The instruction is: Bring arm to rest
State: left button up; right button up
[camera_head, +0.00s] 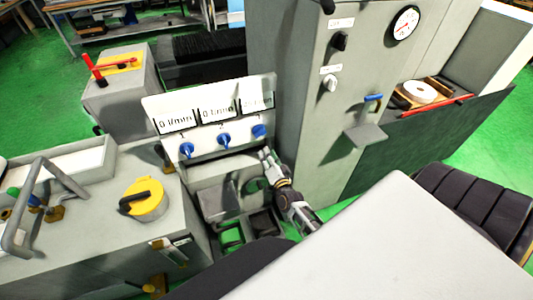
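My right gripper (266,160) shows small near the middle of the picture. It is in front of the grey panel (208,150) with three blue knobs, just below and right of the rightmost blue knob (260,131). I cannot tell whether it touches the panel. Its fingers are too small to tell whether they are open or shut, and I see nothing held. My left gripper is not in view.
A tall grey cabinet (310,100) with a gauge (404,24) and switches stands close at the right of the gripper. A grey machine housing with a yellow-and-black knob (146,200) is at the left. Green floor (490,165) shows at the right.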

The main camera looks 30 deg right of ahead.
jog(key=shift+s, duration=0.25)
dwell(0.7)
jog(key=s+a+f+n+g+y, duration=0.1)
jog(key=s+a+f+n+g, duration=0.3)
jog(key=f, duration=0.7)
jog(key=s+a+f+n+g+y, duration=0.1)
jog(key=s+f+n+g+y, duration=0.15)
jog(key=s+f, duration=0.6)
jog(key=s+a+f+n+g+y, duration=0.1)
jog(key=s+a+f+n+g, duration=0.2)
jog(key=f, duration=1)
jog(key=s+f+n+g, duration=0.2)
jog(key=s+f, duration=0.3)
jog(key=s, duration=0.5)
jog(key=s+a+f+n+g, duration=0.1)
jog(key=s+f+n+g, duration=0.1)
jog(key=s+f, duration=0.4)
jog(key=s+a+f+n+g, duration=0.1)
jog(key=s+f, duration=0.4)
jog(key=s, duration=1)
jog(key=shift+f+n+g, duration=0.2)
jog(key=shift+n+g, duration=0.35)
jog(key=shift+g, duration=0.4)
